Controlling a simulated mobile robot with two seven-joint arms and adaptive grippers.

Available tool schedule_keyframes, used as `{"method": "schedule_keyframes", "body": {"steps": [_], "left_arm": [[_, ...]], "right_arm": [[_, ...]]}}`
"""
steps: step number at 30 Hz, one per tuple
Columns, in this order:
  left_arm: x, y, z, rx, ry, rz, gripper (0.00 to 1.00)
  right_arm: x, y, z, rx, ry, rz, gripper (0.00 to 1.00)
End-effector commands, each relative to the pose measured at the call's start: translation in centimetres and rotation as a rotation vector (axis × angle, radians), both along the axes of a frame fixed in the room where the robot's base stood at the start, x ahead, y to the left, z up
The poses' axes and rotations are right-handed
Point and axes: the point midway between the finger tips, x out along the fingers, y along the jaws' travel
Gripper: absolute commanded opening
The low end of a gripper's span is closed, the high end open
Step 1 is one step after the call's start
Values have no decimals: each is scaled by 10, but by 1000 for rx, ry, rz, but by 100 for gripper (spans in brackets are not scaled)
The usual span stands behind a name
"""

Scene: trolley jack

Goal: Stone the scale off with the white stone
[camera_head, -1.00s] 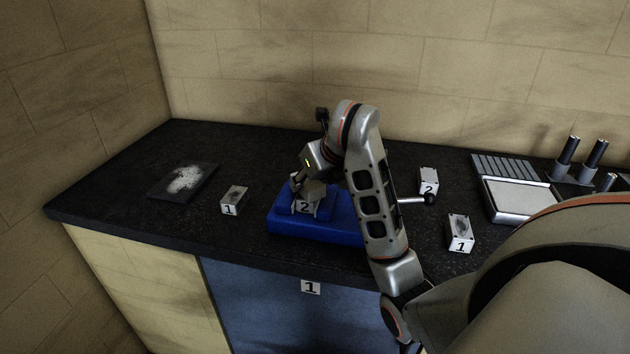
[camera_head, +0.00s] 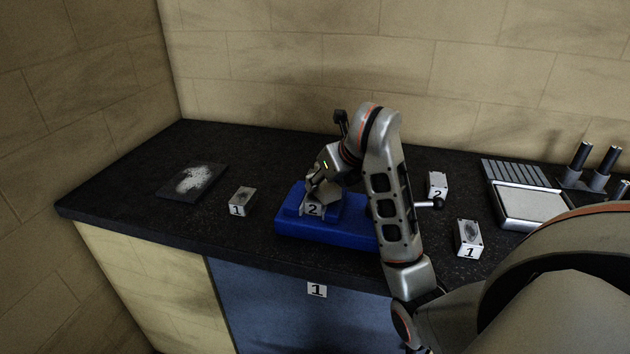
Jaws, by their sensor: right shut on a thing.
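My right gripper (camera_head: 316,190) reaches down over a blue fixture (camera_head: 325,232) near the middle of the worktop. It is shut on a small pale thing, mostly hidden by the fingers, at a small block marked 2 (camera_head: 313,211) on the fixture's raised part. I cannot tell where the held thing ends and the block begins. I cannot make out a separate white stone or the scale there. A dark plate (camera_head: 213,182) with a white powdery patch (camera_head: 194,179) lies at the left. My left gripper is not in view.
A grey block marked 1 (camera_head: 242,200) stands left of the fixture. Another block marked 1 (camera_head: 469,238) and a block marked 2 (camera_head: 438,186) stand at the right. A pale-topped tray (camera_head: 532,204) and dark posts (camera_head: 580,158) stand farther right. Walls close off the back and left.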

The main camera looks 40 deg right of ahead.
Motion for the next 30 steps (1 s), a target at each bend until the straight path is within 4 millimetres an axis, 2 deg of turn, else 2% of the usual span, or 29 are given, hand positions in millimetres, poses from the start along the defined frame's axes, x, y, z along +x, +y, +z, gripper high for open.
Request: {"method": "schedule_keyframes", "body": {"steps": [8,22,30], "left_arm": [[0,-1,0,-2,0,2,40],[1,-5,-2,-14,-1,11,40],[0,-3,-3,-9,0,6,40]], "right_arm": [[-3,-3,-1,0,2,0,10],[23,21,-3,3,4,2,10],[26,24,-4,2,6,3,10]]}}
